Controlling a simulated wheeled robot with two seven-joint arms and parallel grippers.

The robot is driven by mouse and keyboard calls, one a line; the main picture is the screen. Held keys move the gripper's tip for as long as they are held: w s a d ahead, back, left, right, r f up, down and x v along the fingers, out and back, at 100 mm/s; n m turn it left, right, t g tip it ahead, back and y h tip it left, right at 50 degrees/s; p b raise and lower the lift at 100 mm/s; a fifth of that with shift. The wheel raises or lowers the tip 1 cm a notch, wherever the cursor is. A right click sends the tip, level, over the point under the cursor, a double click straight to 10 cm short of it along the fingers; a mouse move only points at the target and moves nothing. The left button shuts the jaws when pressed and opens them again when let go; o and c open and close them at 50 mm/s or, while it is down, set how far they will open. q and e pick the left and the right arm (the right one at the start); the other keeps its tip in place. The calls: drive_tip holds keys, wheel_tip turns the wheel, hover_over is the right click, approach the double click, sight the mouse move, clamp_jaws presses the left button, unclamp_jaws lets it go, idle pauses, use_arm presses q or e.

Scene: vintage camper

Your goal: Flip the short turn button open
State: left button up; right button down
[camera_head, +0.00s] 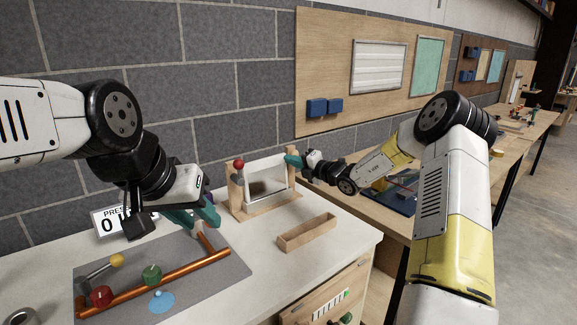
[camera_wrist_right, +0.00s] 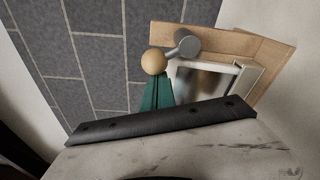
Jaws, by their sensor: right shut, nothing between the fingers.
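A small wooden frame (camera_head: 235,200) holds a white-edged panel (camera_head: 265,188) upright. A turn button with a red ball (camera_head: 239,164) sits at its upper left. In the right wrist view a short grey turn button (camera_wrist_right: 186,44) with a tan ball (camera_wrist_right: 153,61) sits at one corner of the frame. My right gripper (camera_head: 292,160) is shut and empty at the frame's upper right; its green fingertips (camera_wrist_right: 158,93) appear right at the tan ball, though contact is unclear. My left gripper (camera_head: 205,214) is over the grey mat; its finger gap is unclear.
The grey mat (camera_head: 215,272) carries copper pipes (camera_head: 155,280) and coloured knobs. A number sign (camera_head: 108,220) stands behind it. A grey block wall (camera_head: 215,110) is close behind. The white tabletop (camera_head: 345,233) is clear at right.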

drive_tip(key=m, duration=0.1)
drive_tip(key=w+d+r+m, duration=0.1)
drive_tip(key=m, duration=0.1)
drive_tip(key=d+r+m, duration=0.1)
drive_tip(key=m, duration=0.1)
drive_tip(key=shift+w+y, duration=0.15)
drive_tip(key=shift+y, duration=0.15)
drive_tip(key=shift+d, duration=0.1)
drive_tip(key=shift+w+d+r, duration=0.1)
drive_tip(key=shift+w, duration=0.05)
idle(0.4)
drive_tip(key=shift+d, duration=0.1)
approach(297, 152)
drive_tip(key=shift+w+a, duration=0.45)
drive_tip(key=shift+a, duration=0.3)
